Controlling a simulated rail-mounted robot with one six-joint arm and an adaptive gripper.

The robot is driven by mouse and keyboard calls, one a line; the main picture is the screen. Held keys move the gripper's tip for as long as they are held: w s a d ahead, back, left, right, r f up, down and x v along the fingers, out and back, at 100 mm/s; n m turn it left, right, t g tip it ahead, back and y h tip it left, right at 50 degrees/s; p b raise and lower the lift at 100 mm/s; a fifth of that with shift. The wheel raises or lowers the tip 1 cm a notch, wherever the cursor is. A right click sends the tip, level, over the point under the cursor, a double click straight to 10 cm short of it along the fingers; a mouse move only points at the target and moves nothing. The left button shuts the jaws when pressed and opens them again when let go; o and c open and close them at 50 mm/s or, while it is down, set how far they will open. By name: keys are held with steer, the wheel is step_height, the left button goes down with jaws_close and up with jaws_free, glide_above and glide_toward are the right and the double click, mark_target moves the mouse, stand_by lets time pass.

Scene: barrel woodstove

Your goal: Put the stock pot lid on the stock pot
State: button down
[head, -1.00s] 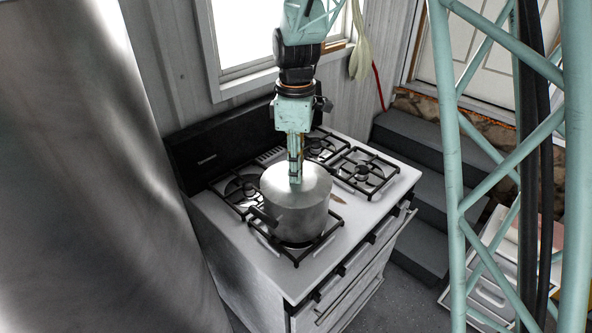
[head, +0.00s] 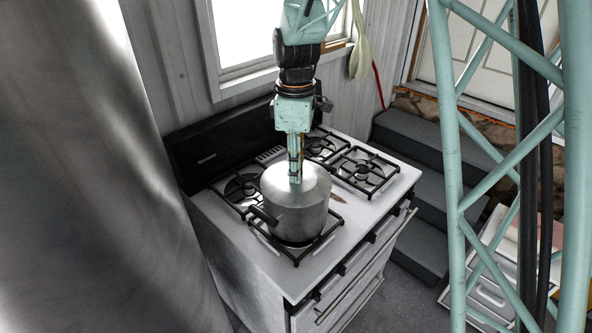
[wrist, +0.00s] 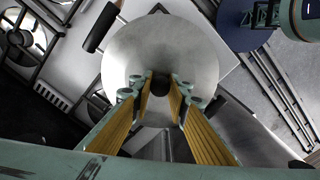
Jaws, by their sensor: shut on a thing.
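The stock pot (head: 296,222) is a metal pot standing on the front left burner of the stove, with a dark handle toward the lower left. The metal stock pot lid (head: 313,180) lies over the pot's mouth and seems to rest on its rim; I see no clear gap. My gripper (head: 295,180) points straight down at the lid's middle. In the wrist view my gripper (wrist: 160,82) is shut on the lid's dark knob, and the round lid (wrist: 185,45) hides the pot's inside.
The white stove top (head: 350,212) has several black burner grates, with free ones at the back and right (head: 362,172). A dark backguard (head: 215,150) stands behind. Dark steps (head: 420,190) are to the right. A large shiny metal surface (head: 90,180) fills the left.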

steer(key=c, duration=2.4)
jaws_free()
steer(key=o, duration=0.3)
steer(key=shift+r, duration=0.15)
steer(key=shift+r+p, duration=1.95)
steer(key=shift+r, duration=1.4)
steer(key=shift+r, duration=0.1)
steer(key=shift+r, duration=5.9)
